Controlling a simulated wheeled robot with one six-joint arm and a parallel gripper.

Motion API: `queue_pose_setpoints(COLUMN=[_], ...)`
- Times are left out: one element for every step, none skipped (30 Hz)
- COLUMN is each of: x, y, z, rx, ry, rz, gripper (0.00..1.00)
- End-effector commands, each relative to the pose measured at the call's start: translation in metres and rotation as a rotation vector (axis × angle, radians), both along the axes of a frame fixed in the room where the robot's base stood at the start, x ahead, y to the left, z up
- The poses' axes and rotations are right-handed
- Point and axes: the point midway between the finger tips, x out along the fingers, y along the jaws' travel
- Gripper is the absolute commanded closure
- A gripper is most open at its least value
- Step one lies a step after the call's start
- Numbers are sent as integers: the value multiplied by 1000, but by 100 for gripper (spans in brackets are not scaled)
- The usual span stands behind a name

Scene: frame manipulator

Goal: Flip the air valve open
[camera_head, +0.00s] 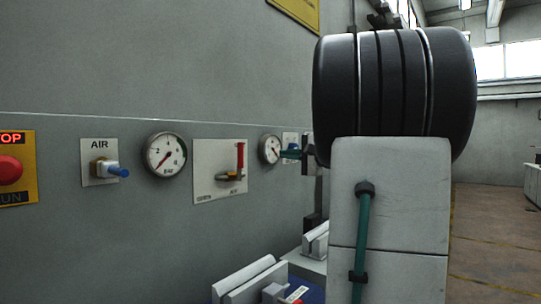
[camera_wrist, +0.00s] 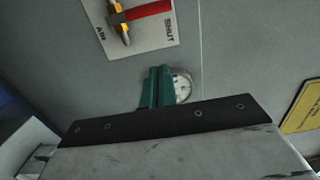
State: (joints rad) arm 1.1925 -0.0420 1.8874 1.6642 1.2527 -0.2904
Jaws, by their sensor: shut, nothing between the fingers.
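The air valve (camera_head: 232,177) is a brass body with a red lever (camera_head: 240,158) on a pale panel (camera_head: 207,160) on the grey wall. In the head view the lever stands upright. In the wrist view, the red lever (camera_wrist: 150,11) lies beside the panel's SHUT label (camera_wrist: 168,31), with an AIR label by the brass body (camera_wrist: 118,20). The fingers are shut and empty in the wrist view (camera_wrist: 157,72), apart from the lever.
A round gauge (camera_head: 269,149) is behind my fingertips, and another gauge (camera_head: 165,154) is left of the panel. A blue-handled AIR fitting (camera_head: 110,169) and a red stop button (camera_head: 10,170) are further left. Grey blocks (camera_head: 245,279) stand below.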

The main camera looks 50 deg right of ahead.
Motion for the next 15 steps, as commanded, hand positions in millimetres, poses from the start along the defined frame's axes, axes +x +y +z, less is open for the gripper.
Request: queue_pose_setpoints(x=[8,13,20,26,32,41,48,55,64,70,77,85,91,96,95], y=[1,2,2,3,3,4,4,4,5,5,5,5,6,6,16], z=[0,-1,-1,-1,0,0,-1,-1,-1,0,-1,-1,-1,0,1], rx=[1,1,2,2,1,1,2,2,1,1,2,3,2,1,0], ry=[0,0,0,0,0,0,0,1,1,1,0,0,0,0,-1], rz=[4,5,5,6,6,6,6,6,6,6,6,6,5,5,5], gripper=[100,100,100,100,100,100,100,100,100,100,100,100,100,100,100])
